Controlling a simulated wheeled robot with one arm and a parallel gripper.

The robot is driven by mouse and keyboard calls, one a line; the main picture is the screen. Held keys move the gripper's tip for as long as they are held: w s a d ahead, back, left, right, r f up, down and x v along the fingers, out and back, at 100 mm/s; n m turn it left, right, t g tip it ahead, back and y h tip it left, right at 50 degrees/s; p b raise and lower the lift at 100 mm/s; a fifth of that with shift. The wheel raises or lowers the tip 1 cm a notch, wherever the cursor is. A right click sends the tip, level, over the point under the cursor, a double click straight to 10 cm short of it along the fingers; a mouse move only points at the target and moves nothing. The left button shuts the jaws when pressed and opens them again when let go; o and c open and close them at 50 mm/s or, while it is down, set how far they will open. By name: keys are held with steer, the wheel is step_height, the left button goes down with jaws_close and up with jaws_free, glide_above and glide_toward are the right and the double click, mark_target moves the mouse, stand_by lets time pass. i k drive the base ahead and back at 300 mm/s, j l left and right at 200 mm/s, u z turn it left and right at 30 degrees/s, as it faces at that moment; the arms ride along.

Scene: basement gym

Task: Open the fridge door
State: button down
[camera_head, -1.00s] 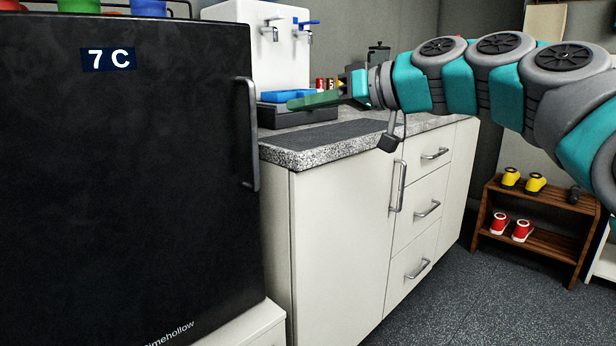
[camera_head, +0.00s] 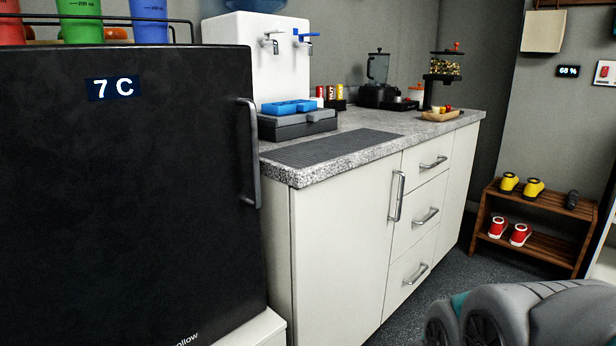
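The black fridge (camera_head: 120,200) fills the left of the head view, with a "7 C" display (camera_head: 113,88) near its top. Its door is shut. A grey vertical bar handle (camera_head: 250,150) runs along the door's right edge, and nothing touches it. My gripper is out of view. Only part of my arm shows at the bottom right, low in front of the floor, well to the right of the handle.
A white cabinet (camera_head: 345,240) with a granite counter stands right of the fridge. A water dispenser (camera_head: 262,55), blue tray (camera_head: 293,107) and blender (camera_head: 377,80) are on it. A wooden shoe rack (camera_head: 530,222) stands at the right. Cups stand on the fridge top.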

mark_target(131, 198)
steer(key=u, duration=1.4)
